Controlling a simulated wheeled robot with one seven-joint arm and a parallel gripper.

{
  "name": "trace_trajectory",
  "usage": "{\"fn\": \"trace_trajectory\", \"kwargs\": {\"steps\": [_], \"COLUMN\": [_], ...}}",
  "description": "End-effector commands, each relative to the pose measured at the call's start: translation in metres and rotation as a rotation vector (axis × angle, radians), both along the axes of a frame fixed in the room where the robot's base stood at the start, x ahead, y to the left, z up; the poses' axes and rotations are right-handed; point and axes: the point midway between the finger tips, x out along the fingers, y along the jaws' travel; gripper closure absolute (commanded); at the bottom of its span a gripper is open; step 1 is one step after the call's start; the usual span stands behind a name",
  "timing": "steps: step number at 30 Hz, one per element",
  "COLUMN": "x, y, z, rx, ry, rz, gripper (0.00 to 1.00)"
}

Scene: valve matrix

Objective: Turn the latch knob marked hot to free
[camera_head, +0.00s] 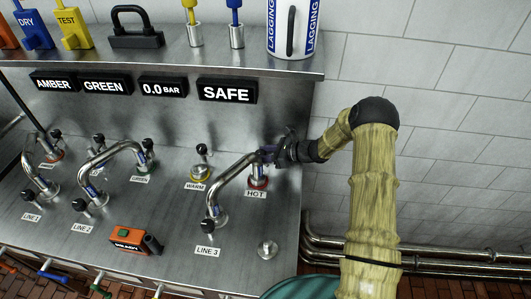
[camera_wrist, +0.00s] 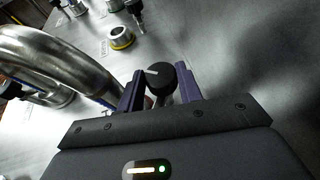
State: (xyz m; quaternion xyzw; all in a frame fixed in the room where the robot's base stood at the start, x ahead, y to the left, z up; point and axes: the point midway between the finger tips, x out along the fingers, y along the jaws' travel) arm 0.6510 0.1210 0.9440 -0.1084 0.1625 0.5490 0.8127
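The knob marked HOT has a red ring (camera_head: 258,182) at its foot, with the HOT label (camera_head: 256,194) just below it. It stands at the right end of the LINE 3 pipe in the head view. In the wrist view a round black knob (camera_wrist: 161,78) with a pale mark on its top sits between my two purple fingers. My gripper (camera_head: 268,154) reaches in from the right over the red ring. In the wrist view my gripper (camera_wrist: 160,86) has a finger close against each side of the black knob, with little gap. The knob's stem is mostly hidden.
The curved LINE 3 pipe (camera_head: 230,177) runs close to the left of my gripper. The WARM knob (camera_head: 201,170) with a yellow ring stands further left. A SAFE sign (camera_head: 227,92) hangs behind. An orange box (camera_head: 131,240) lies at the front. The panel's right edge is near my arm.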

Motion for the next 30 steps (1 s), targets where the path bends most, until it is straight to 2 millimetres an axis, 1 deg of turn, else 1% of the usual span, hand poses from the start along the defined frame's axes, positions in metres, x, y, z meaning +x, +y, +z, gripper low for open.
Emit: {"fn": "trace_trajectory", "kwargs": {"steps": [8,18,28,29,30], "x": [0.0029,0.0049,0.0044,0.0044,0.0045], "y": [-0.003,-0.0039,-0.0035,-0.0035,-0.0036], "z": [0.0016,0.0025,0.0032,0.0032,0.0033], "rx": [0.003,0.006,0.003,0.002,0.002], "ry": [-0.006,-0.007,-0.005,-0.005,-0.005], "rz": [0.004,0.114,0.127,0.126,0.126], "gripper": [0.87,0.87,0.87,0.61,0.55]}}
